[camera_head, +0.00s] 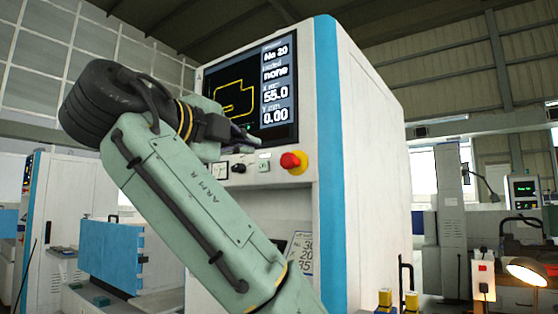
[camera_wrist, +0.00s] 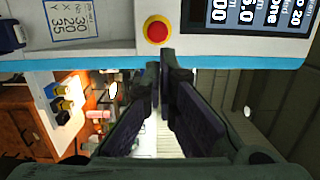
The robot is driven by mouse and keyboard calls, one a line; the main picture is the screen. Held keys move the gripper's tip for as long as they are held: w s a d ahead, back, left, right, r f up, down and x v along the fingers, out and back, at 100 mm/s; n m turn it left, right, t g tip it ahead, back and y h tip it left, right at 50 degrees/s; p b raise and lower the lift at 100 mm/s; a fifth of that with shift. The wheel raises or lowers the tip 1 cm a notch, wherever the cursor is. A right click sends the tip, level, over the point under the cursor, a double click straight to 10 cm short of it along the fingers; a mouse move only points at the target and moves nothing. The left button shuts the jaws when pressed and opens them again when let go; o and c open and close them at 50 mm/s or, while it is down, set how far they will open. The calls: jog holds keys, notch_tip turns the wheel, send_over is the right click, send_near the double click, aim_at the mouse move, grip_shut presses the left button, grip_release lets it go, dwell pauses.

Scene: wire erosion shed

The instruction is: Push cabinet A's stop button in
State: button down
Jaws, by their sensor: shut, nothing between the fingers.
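Cabinet A (camera_head: 365,160) is a white machine cabinet with a blue corner stripe; a small mark like an A shows at its upper left. Its stop button (camera_head: 293,162) is a red knob on a yellow collar, below the screen's right end. The knob stands out from the collar. In the wrist view the stop button (camera_wrist: 157,31) faces the camera, just above the fingertips in the picture. My gripper (camera_head: 253,142) is shut and empty, left of and above the button in the head view. In the wrist view my gripper (camera_wrist: 164,70) appears apart from the button; the remaining gap is hard to judge.
The screen (camera_head: 243,98) is above the panel. A dark knob (camera_head: 239,168) and a small switch (camera_head: 264,160) sit left of the button. A paper label (camera_head: 300,252) is below. Yellow-topped items (camera_head: 411,300) and a lit lamp (camera_head: 527,270) stand at the right.

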jog(key=shift+w, duration=0.1)
jog(key=p, duration=0.9)
send_near(286, 158)
jog(key=p+x, duration=0.4)
jog(key=x, duration=0.2)
jog(key=shift+d+r, duration=0.15)
jog(key=shift+w+d, duration=0.15)
jog(key=shift+w, duration=0.2)
